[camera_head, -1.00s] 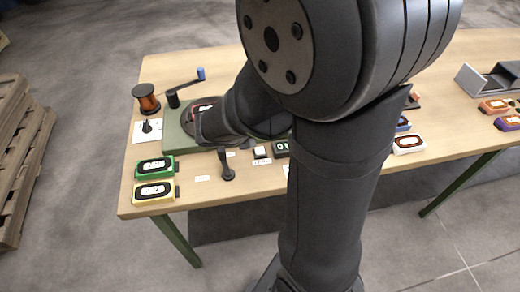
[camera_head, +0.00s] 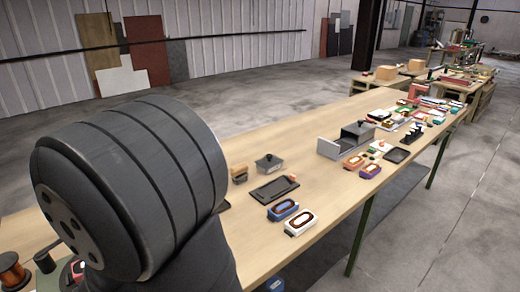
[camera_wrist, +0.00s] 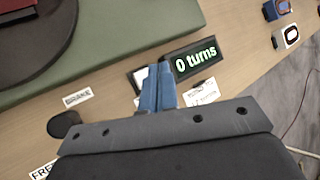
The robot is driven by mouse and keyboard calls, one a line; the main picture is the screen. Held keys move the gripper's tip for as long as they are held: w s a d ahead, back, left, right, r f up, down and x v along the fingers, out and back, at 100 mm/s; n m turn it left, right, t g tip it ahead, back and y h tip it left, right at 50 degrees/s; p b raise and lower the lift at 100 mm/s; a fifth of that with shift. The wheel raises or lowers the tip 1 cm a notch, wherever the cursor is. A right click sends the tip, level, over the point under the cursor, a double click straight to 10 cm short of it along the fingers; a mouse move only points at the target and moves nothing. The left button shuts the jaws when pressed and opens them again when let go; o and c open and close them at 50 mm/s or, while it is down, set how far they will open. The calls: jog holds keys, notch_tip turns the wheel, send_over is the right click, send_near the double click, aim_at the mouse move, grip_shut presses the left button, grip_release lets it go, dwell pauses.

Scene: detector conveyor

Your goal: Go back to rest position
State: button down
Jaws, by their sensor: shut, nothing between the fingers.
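My gripper (camera_wrist: 156,88) shows in the wrist view with its blue fingers together and nothing between them. It is over the wooden table, in front of a black display (camera_wrist: 193,62) that reads "0 turns" in green. A dark object behind the fingers is partly hidden by them. In the head view my large dark arm joint fills the lower left, and my gripper is not seen there.
The green base (camera_wrist: 110,45) with a dark round plate (camera_wrist: 40,40) is at the upper left of the wrist view. A blue device (camera_head: 283,209) and a white one (camera_head: 300,223) lie near the table's front edge. A dark tray (camera_head: 275,188) lies behind them. The long table (camera_head: 330,205) extends right.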

notch_tip(320, 180, up, 6)
dwell(0.4)
jog(key=shift+f, duration=3.05)
notch_tip(320, 180, up, 24)
jog(key=w+m+g, duration=0.1)
jog(key=m+g, duration=0.8)
jog(key=m, duration=0.8)
jog(key=shift+w+y, duration=0.15)
jog(key=shift+y, duration=0.15)
